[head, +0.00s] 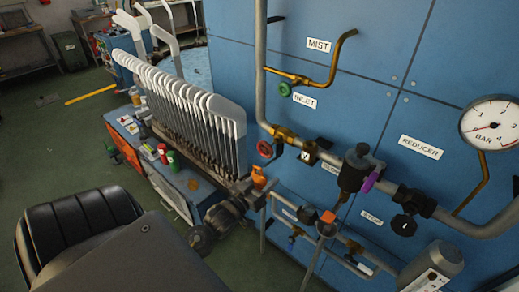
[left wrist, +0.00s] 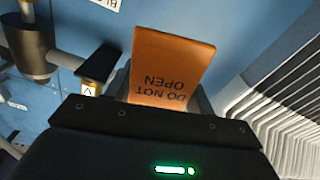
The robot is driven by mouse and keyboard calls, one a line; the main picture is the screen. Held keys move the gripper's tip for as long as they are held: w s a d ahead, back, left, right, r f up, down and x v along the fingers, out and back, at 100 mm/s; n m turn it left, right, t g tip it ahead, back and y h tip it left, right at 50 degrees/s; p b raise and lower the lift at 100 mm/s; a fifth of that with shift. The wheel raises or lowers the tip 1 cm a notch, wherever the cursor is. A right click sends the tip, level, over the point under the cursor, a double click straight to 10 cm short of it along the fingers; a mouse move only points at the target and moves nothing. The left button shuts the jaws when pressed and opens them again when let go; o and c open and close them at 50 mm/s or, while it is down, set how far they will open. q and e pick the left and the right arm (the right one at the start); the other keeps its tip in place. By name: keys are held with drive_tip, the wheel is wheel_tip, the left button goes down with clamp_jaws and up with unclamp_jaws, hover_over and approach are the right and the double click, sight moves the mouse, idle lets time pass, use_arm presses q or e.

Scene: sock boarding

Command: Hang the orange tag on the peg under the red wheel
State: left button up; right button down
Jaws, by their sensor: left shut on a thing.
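The orange tag (head: 259,177) is held out in front of my left gripper (head: 248,191), low between the row of white-topped boards and the blue panel. In the left wrist view the tag (left wrist: 172,65) reads "DO NOT OPEN" upside down, with my left gripper (left wrist: 162,101) shut on its near end. The red wheel (head: 265,149) sits on the brass fitting at the pipe's bend, a little above the tag in the head view. It does not show in the left wrist view. I cannot make out a peg under it. My right gripper is not in view.
The boards (head: 190,100) stand close left of my gripper. Right of the red wheel are a block with a "V" label (head: 310,152), a dark reducer (head: 353,172) and a pressure gauge (head: 491,124). An orange-capped fitting (head: 328,217) stands lower down.

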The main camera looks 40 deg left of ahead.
use_arm(q)
drive_tip(key=w+b, duration=0.1)
drive_tip(key=w, duration=0.1)
drive_tip(key=w+f+b, duration=0.1)
drive_tip(key=w, duration=0.2)
drive_tip(key=shift+w+f, duration=0.1)
drive_tip(key=shift+w, duration=0.2)
idle(0.4)
idle(0.5)
drive_tip(key=o, duration=1)
drive_tip(key=shift+o, duration=0.2)
